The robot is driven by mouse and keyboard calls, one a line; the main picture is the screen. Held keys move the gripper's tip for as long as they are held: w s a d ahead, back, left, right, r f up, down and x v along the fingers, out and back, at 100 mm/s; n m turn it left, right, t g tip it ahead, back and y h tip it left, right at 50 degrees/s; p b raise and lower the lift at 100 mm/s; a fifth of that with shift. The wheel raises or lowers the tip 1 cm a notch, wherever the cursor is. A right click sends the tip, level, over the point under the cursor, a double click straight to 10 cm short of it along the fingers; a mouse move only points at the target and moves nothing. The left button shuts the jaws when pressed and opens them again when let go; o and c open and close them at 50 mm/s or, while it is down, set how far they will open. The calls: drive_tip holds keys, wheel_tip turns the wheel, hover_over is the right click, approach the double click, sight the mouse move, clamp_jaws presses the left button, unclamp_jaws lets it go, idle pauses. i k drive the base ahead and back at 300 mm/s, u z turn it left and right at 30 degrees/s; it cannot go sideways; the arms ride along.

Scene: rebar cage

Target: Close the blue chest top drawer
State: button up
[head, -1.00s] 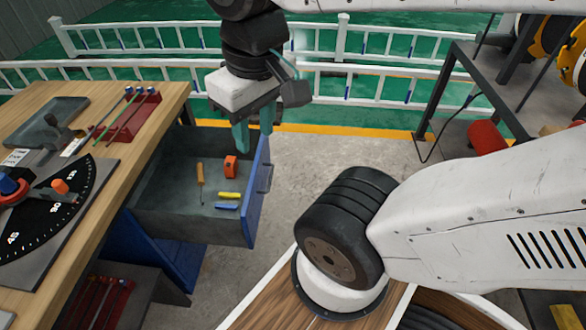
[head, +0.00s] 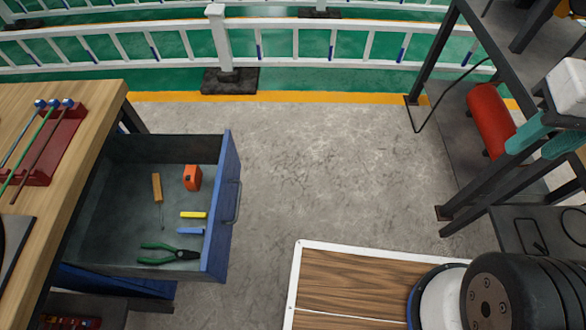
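The top drawer (head: 130,225) of the blue chest is pulled far out from under the wooden workbench at the left of the head view. Its blue front (head: 219,215) faces right and carries a handle (head: 236,202). Inside lie green-handled pliers (head: 170,253), a blue item (head: 191,231), a yellow item (head: 194,214), an orange item (head: 192,178) and a slim tool with an orange handle (head: 157,188). My gripper (head: 543,142) is at the far right, well away from the drawer. Its teal fingers are apart, with nothing seen between them.
The wooden workbench (head: 75,130) stands at the left, with a red rack (head: 48,150) of rods on it. A dark metal frame holding a red cylinder (head: 490,120) is at the right. White railing (head: 230,45) runs along the back. Bare concrete floor (head: 310,170) lies between.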

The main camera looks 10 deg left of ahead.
sight(120, 212)
drive_tip(key=z, duration=0.5)
drive_tip(key=i, duration=0.3)
drive_tip(key=u, duration=0.7)
drive_tip(key=k, duration=0.35)
drive_tip(key=u, duration=1.8)
drive_tip(key=i, duration=0.5)
drive_tip(key=z, duration=0.05)
